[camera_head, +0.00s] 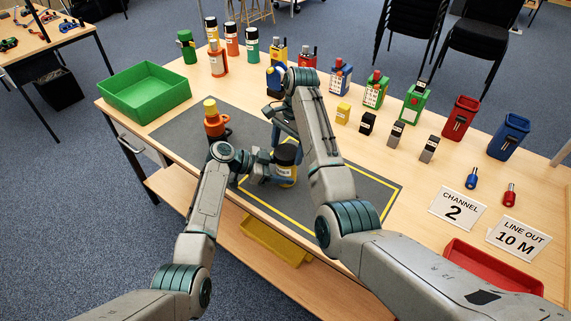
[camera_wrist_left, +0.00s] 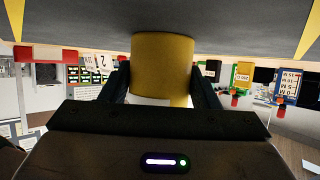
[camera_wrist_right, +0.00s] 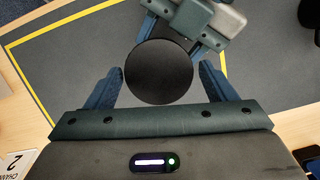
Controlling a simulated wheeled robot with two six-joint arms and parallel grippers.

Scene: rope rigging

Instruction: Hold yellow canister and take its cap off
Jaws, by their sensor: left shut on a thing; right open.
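The yellow canister (camera_head: 287,181) stands on the grey mat inside the yellow outline, with its black cap (camera_head: 286,153) on top. My left gripper (camera_head: 272,167) is shut on the canister's body from the left; its fingers flank the yellow body (camera_wrist_left: 162,65) in the left wrist view. My right gripper (camera_head: 285,140) points down from above the canister. In the right wrist view its fingers (camera_wrist_right: 158,85) are open on either side of the round black cap (camera_wrist_right: 158,72), with small gaps visible. My right arm hides part of the area behind the canister.
An orange item with a yellow top (camera_head: 214,122) stands on the mat (camera_head: 340,190) to the left. A green tray (camera_head: 146,92) sits at the table's left end. Several canisters, radios and boxes line the back. A red tray (camera_head: 490,267) is at front right.

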